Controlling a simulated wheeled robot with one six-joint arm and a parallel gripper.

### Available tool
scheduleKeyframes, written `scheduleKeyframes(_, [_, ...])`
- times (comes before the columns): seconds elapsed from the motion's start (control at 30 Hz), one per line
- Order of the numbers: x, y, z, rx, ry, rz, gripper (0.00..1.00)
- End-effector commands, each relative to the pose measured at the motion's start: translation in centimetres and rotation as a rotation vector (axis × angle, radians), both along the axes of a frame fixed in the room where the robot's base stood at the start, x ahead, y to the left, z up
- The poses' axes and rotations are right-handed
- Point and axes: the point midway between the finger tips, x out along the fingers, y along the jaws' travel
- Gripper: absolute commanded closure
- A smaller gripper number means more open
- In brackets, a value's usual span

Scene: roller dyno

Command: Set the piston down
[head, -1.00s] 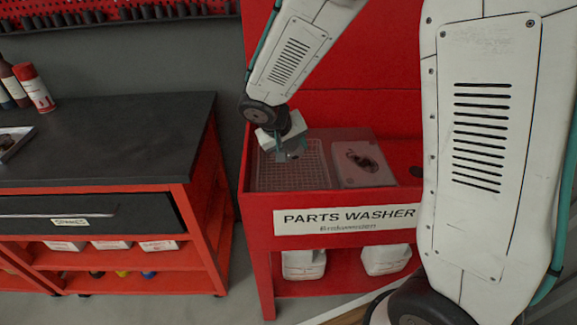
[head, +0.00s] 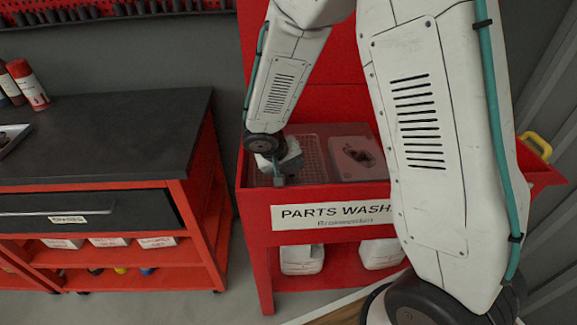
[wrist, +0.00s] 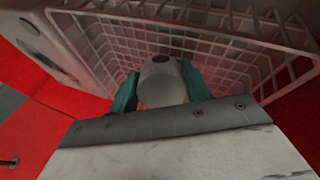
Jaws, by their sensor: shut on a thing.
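The piston (wrist: 163,82) is a grey-white cylinder between the two teal fingers of my gripper (wrist: 157,88) in the wrist view. My gripper is shut on it, over or inside a white wire basket (wrist: 205,30). In the head view my gripper (head: 279,180) is low at the left front of the parts washer basin, and the basket (head: 312,150) shows behind it. The piston is hard to make out there. I cannot tell whether the piston touches the basket floor.
The red parts washer (head: 258,222) has a pale block with a dark opening (head: 357,157) right of the basket. A dark-topped workbench (head: 110,130) stands to the left, with spray cans (head: 30,85) and a tray (head: 12,138) on it. White jugs (head: 302,258) stand on the washer's lower shelf.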

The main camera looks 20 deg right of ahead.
Motion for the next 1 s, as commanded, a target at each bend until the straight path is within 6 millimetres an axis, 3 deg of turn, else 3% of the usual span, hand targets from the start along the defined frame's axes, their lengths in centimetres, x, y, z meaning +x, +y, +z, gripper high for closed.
scheduleKeyframes(0.33, [0.0,0.0,0.0,0.001,0.0,0.0,0.43])
scheduleKeyframes(0.47, [-0.1,0.4,1.0,0.0,-0.002,0.002,0.43])
scheduleKeyframes(0.8, [-1.8,3.3,7.1,0.002,-0.006,0.002,0.43])
scheduleKeyframes(1.0, [-2.6,4.5,9.9,0.0,-0.002,0.002,0.43])
